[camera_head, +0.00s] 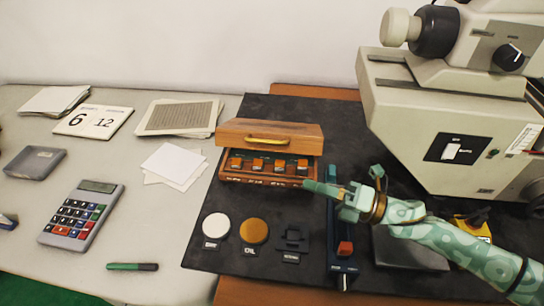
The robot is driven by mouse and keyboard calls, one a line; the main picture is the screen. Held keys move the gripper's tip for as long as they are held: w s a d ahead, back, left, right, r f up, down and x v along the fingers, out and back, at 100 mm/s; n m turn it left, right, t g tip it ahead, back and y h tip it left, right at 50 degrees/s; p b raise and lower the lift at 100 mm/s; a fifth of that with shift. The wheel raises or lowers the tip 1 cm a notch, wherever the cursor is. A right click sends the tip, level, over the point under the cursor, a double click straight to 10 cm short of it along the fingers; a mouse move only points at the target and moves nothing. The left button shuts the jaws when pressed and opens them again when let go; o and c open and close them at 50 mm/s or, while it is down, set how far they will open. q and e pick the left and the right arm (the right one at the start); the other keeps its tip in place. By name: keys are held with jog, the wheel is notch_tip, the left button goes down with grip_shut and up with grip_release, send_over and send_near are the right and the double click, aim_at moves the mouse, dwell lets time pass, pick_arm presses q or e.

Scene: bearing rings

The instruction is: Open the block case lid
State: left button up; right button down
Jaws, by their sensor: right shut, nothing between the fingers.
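The block case (231,173) is a wooden box on the dark mat, left of the microscope-like machine. Its lid (236,131) has a brass handle (267,141) and stands raised at the back of the case; its exact angle is hard to tell. A row of several orange-and-metal blocks (257,164) shows in the open front below the lid. My right gripper (313,187) reaches in from the right. It is shut and empty, with its fingertips at the front right corner of the case; I cannot tell whether they touch it. My left gripper is out of view.
A large beige machine (440,130) stands at the right. In front of the case lie a white disc (216,226), a gold disc (254,231) and a small dark holder (291,240). A slider with a red knob (345,248) stands below my gripper. A calculator (82,215) and papers lie left.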

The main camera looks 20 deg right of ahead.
aim_at(271, 136)
jog(key=w+a+r, duration=0.3)
jog(key=w+a, duration=0.3)
jog(key=w, duration=0.2)
jog(key=shift+w+a, duration=0.35)
jog(key=shift+w, duration=0.05)
jog(key=shift+w+d+r+p, duration=0.2)
jog(key=shift+w+r, duration=0.2)
jog(key=shift+r, duration=0.2)
jog(key=shift+w+d+r+p, duration=0.2)
jog(key=shift+w+r, duration=0.2)
jog(key=shift+r, duration=0.2)
jog(key=shift+f, duration=0.15)
